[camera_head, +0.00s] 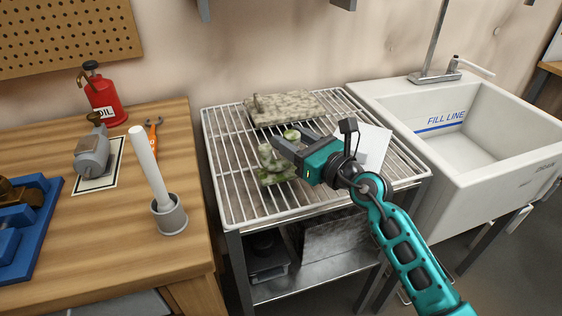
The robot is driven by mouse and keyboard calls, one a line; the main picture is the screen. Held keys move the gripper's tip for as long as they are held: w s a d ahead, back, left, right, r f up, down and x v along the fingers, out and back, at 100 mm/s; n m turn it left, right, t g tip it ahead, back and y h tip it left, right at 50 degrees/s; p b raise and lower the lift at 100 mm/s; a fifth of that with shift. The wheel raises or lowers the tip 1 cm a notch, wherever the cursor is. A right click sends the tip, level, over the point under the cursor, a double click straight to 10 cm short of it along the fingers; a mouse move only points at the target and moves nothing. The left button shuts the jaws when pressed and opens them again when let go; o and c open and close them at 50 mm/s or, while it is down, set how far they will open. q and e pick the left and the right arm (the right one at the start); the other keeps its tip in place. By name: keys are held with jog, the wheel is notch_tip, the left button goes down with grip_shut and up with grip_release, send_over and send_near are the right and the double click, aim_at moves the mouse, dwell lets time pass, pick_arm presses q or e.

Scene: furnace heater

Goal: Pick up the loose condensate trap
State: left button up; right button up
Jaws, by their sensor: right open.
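A mottled green-and-white lumpy piece (274,166), which looks like the condensate trap, lies on the white wire rack (230,185). A small round green part (291,135) shows just behind my right gripper; I cannot tell if it belongs to the same piece. My right gripper (287,155) is open and comes in from the right, with its dark fingers pointing left over the piece. The fingers hide part of it, and I cannot tell whether they touch it. My left gripper is not in view.
A speckled flat slab (290,106) lies at the back of the rack, and a white card (374,143) lies to the right. A white sink (480,135) stands at right. A wooden bench (120,225) at left holds a red oil can (104,100) and a grey pot with white handle (169,214).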

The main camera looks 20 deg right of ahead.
jog(key=shift+w+a, duration=0.15)
jog(key=shift+w, duration=0.1)
jog(key=shift+c, duration=0.4)
grip_shut()
